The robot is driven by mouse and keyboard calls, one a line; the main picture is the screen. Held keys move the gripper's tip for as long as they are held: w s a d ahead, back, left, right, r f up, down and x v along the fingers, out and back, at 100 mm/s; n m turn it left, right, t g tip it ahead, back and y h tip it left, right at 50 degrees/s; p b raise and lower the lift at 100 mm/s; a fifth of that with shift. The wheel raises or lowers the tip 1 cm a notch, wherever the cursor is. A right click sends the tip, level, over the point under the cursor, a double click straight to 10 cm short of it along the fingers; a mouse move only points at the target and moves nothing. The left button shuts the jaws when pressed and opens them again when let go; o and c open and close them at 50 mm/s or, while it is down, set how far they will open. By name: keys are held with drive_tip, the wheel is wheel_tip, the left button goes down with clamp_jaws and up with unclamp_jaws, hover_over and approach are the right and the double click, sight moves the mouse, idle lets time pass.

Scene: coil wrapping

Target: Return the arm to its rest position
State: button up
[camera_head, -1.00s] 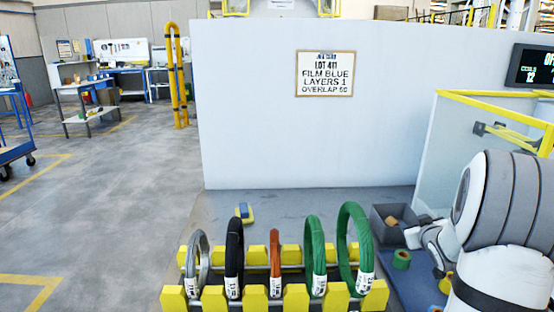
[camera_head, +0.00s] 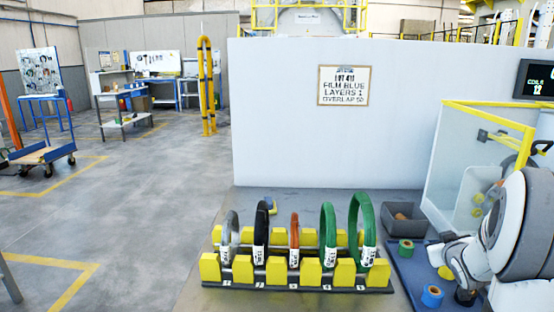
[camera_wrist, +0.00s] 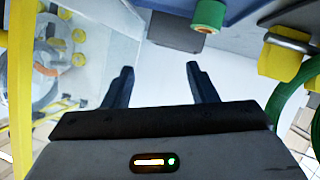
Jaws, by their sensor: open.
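My gripper (camera_wrist: 159,71) shows in the wrist view with its two dark fingers apart and nothing between them. In the head view my white and grey arm (camera_head: 510,245) is folded at the right edge, beside the blue mat (camera_head: 412,275); I cannot make out the fingers clearly there. In the wrist view a green tape roll (camera_wrist: 208,14) and a grey bin (camera_wrist: 176,33) lie beyond the fingertips, apart from them. A green coil (camera_wrist: 292,100) shows at the right of that view, clear of the fingers.
A rack with yellow blocks (camera_head: 294,270) holds several upright coils left of my arm. A blue roll (camera_head: 432,296) and a green roll (camera_head: 406,248) lie on the mat. A yellow-framed clear guard (camera_head: 460,150) stands behind my arm. Open floor (camera_head: 150,210) lies left.

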drive_tip(key=s+a+r+g+y+p, duration=0.1)
drive_tip(key=s+a+r+g+p, duration=0.2)
drive_tip(key=s+a, duration=0.6)
drive_tip(key=s+a+r+g+y+p, duration=0.1)
drive_tip(key=s+a+r+g+p, duration=0.3)
drive_tip(key=s+a, duration=0.5)
drive_tip(key=s+a+r+g+y+p, duration=0.1)
drive_tip(key=s+a+r+g+p, duration=0.2)
drive_tip(key=s+a, duration=0.7)
wheel_tip(320, 180, up, 2)
drive_tip(key=shift+a+r+m+y+p, duration=0.1)
drive_tip(key=shift+a+m+y+p, duration=0.4)
drive_tip(key=shift+p, duration=0.45)
drive_tip(key=shift+s, duration=0.1)
